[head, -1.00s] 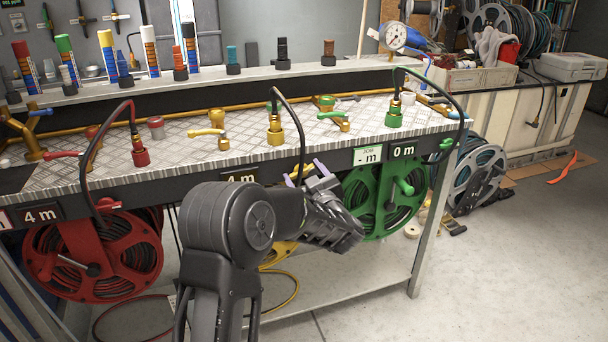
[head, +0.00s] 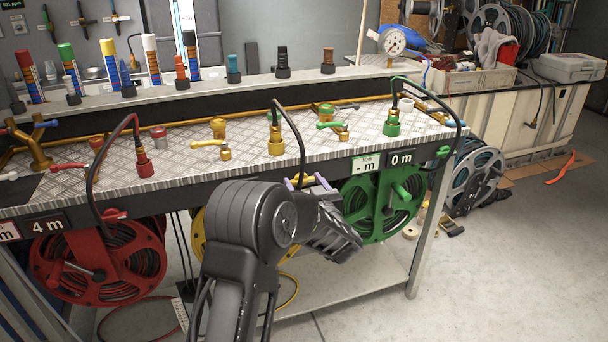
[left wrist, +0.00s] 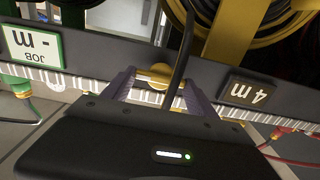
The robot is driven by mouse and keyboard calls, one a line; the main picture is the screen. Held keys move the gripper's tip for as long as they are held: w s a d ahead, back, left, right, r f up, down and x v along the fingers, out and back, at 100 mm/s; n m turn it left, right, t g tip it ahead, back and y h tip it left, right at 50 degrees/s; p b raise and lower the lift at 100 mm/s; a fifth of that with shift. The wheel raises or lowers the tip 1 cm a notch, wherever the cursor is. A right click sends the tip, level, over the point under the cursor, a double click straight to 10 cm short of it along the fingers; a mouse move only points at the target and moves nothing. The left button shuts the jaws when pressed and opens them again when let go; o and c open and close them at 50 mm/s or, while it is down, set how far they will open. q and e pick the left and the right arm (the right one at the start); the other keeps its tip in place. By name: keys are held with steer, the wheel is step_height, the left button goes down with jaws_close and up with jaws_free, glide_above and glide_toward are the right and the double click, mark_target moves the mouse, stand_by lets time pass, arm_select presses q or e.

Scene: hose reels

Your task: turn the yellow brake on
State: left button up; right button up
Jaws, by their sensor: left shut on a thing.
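The yellow brake is a small yellow knob (left wrist: 160,76) on the dark front rail of the bench. In the left wrist view it sits between the two purple-grey fingers of my left gripper (left wrist: 160,92). The gripper is shut on it. In the head view my left gripper (head: 304,183) is at the bench's front edge, left of the green reel, with a bit of yellow between its fingers. The yellow hose reel (head: 198,236) is mostly hidden behind my arm; part of it also shows in the left wrist view (left wrist: 243,32). My right gripper is not in view.
A black hose (left wrist: 181,62) hangs close by the knob. A red reel (head: 98,262) and a green reel (head: 385,203) hang under the bench. Yellow (head: 210,143), red and green valve levers stand on the bench top (head: 330,150). The floor at right is mostly clear.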

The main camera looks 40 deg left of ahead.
arm_select(q)
steer(key=o, duration=1.4)
steer(key=shift+c, duration=0.2)
steer(key=shift+d, duration=0.1)
steer(key=v, duration=0.7)
steer(key=shift+s+d, duration=0.25)
steer(key=shift+d, duration=0.05)
